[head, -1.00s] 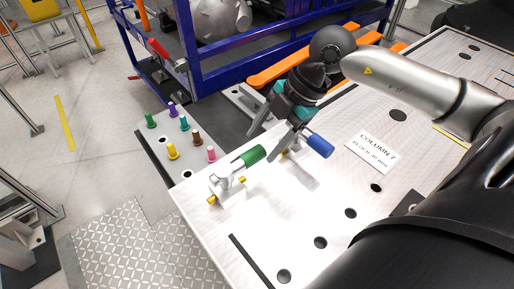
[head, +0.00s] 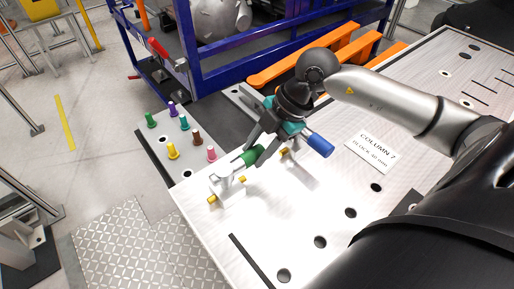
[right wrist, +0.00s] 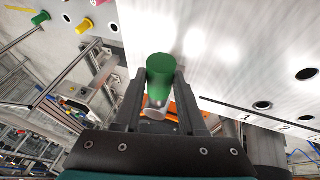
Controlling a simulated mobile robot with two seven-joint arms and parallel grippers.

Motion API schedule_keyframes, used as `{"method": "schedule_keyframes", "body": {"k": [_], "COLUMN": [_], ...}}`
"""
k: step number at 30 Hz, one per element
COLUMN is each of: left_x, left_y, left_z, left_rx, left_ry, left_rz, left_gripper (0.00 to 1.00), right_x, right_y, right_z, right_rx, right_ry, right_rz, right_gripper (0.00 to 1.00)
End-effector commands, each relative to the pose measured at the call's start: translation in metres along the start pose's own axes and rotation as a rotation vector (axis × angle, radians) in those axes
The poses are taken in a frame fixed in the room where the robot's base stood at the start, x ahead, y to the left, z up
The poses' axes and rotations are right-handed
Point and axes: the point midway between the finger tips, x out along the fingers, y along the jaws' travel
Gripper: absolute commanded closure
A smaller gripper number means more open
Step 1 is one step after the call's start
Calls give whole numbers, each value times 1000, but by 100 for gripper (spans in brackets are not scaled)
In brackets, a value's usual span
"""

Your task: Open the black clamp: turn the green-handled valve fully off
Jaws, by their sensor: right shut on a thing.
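The green handle (head: 251,157) belongs to a silver valve (head: 222,177) with yellow ends on the white panel near its left edge. It slants up to the right, away from the valve body. My right gripper (head: 258,153) is shut on the green handle, and its fingers partly hide it. In the right wrist view the green handle (right wrist: 160,68) stands between the two dark fingers (right wrist: 158,88), its round end towards the camera. A second valve with a blue handle (head: 320,146) lies just right of the gripper. I cannot make out a black clamp. My left gripper is not in view.
Several coloured pegs stand on a grey plate (head: 158,147) left of the panel (head: 300,240). A label (head: 371,151) reading "COLUMN 7" lies right of the blue handle. The panel has dark holes. A blue frame (head: 215,80) and orange bars (head: 300,58) are behind.

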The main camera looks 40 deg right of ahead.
Motion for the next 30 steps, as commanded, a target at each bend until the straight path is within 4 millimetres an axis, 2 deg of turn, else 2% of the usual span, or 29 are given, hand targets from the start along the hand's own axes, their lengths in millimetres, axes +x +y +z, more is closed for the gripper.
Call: {"method": "schedule_keyframes", "body": {"k": [1,7,9,30], "left_x": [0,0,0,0], "left_y": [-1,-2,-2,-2], "left_z": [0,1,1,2], "left_rx": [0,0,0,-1], "left_ry": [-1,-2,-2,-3], "left_rz": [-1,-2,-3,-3], "left_gripper": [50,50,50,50], "right_x": [0,0,0,0], "right_y": [0,0,0,0], "right_z": [0,0,0,0], "right_rx": [0,0,0,0], "right_ry": [0,0,0,0], "right_rz": [-1,-1,-1,-1], "right_gripper": [73,95,100,100]}}
